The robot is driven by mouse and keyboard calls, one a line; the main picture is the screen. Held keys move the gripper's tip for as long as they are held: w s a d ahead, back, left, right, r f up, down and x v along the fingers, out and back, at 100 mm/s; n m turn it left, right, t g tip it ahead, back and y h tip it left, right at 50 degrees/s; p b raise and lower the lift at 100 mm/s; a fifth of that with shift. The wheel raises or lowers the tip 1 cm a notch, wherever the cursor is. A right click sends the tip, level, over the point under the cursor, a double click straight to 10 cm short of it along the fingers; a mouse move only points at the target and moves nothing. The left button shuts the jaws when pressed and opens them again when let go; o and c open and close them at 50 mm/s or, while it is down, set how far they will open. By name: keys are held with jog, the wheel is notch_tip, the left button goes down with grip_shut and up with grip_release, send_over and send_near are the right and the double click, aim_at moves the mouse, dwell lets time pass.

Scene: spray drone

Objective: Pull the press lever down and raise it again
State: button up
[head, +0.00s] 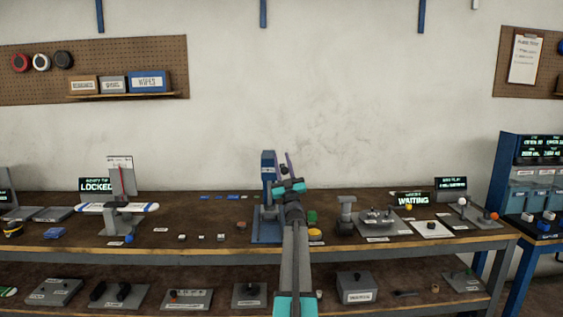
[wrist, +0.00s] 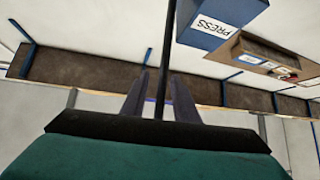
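The blue press (head: 268,170) stands upright on the bench in the middle of the head view, on a blue base. In the wrist view its blue body (wrist: 222,18) with a white PRESS label is at the upper right. The press lever, a thin dark rod (wrist: 165,50), runs from the top edge down between the fingers of my gripper (wrist: 161,85). The fingers are apart, with a visible gap to the rod on the left; the right finger is closer to it. In the head view my arm hides part of the press, and the lever cannot be made out clearly.
A striped wing (head: 117,207) on a stand is at the left, by a LOCKED display (head: 97,185). Right of the press are a grey post (head: 346,215), a grey plate with fittings (head: 377,220) and a WAITING display (head: 412,199). A lower shelf holds several fixtures.

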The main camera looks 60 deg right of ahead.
dwell(0.3)
grip_shut()
jog(key=shift+d, duration=0.1)
dwell(1.2)
